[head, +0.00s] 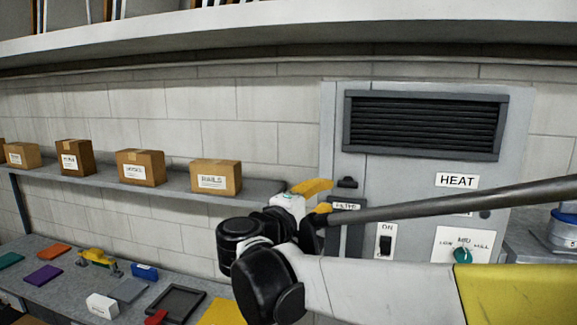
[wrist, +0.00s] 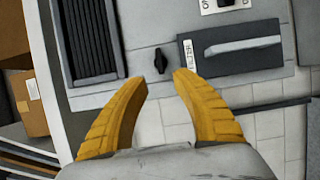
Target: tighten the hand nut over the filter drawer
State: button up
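The hand nut is a small black wing-shaped knob (head: 347,182) on the grey cabinet, just above the filter drawer (head: 346,206). In the wrist view the hand nut (wrist: 160,61) shows beyond the gap between my fingertips, apart from both. The dark drawer (wrist: 230,52), with its light handle bar and label, lies right of the nut there. My gripper (head: 326,197) has yellow fingers and is in front of the cabinet, left of the nut. It is open and empty in the wrist view (wrist: 162,80). My arm hides part of the drawer in the head view.
A vent grille (head: 425,125) and a HEAT label (head: 457,181) are on the cabinet. A switch (head: 386,241) and a green dial (head: 462,255) sit lower. A shelf (head: 265,190) with cardboard boxes (head: 216,177) stands left, above a bench (head: 65,292) holding several loose items.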

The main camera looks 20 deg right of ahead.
aim_at(346, 185)
jog(key=p+x, duration=0.1)
jog(key=x, duration=0.4)
jog(key=p+x, duration=0.1)
jog(key=x, duration=0.4)
jog(key=shift+s+d+r, duration=0.1)
jog(key=shift+s+d, duration=0.05)
jog(key=shift+s, duration=0.1)
jog(key=shift+w+d, duration=0.1)
jog(key=shift+w, duration=0.05)
grip_shut()
